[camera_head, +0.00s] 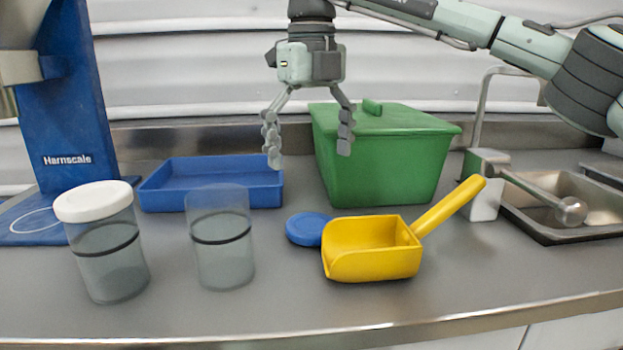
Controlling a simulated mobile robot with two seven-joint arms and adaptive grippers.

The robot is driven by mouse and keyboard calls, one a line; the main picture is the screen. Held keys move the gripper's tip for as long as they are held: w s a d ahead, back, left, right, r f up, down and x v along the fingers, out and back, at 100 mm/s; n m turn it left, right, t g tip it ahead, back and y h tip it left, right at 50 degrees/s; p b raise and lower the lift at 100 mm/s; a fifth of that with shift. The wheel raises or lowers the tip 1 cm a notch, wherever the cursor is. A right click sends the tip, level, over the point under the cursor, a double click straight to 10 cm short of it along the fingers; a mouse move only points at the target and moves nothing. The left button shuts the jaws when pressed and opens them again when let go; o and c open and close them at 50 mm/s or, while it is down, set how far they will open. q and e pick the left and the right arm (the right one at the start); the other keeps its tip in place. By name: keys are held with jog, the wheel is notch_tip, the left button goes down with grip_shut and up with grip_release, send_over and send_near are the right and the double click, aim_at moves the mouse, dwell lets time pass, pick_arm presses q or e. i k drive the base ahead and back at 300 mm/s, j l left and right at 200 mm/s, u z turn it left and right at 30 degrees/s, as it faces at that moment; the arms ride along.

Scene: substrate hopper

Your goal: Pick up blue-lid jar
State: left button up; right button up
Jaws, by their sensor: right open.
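A clear jar (222,255) with a dark band stands upright and uncovered on the counter, left of centre. A round blue lid (307,228) lies flat on the counter to its right, apart from the jar. A second clear jar (110,262) with a dark band stands further left and wears a white lid (93,201). My right gripper (310,156) hangs pointing down above the back of the counter, between the blue tray and the green bin. Its fingers are spread and nothing is between them. My left gripper is out of view.
A yellow scoop (372,250) lies right beside the blue lid. A blue tray (160,198) and a lidded green bin (385,170) stand behind. A blue Harnscale machine (78,110) is at left, a sink (590,200) with a tap at right. The front counter strip is clear.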

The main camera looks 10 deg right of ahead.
aim_at(219, 215)
jog(key=k+l, duration=0.3)
jog(key=k, duration=0.15)
jog(key=k+l, duration=0.3)
jog(key=k, duration=0.2)
jog(key=k+l, duration=0.3)
jog(key=k, duration=0.15)
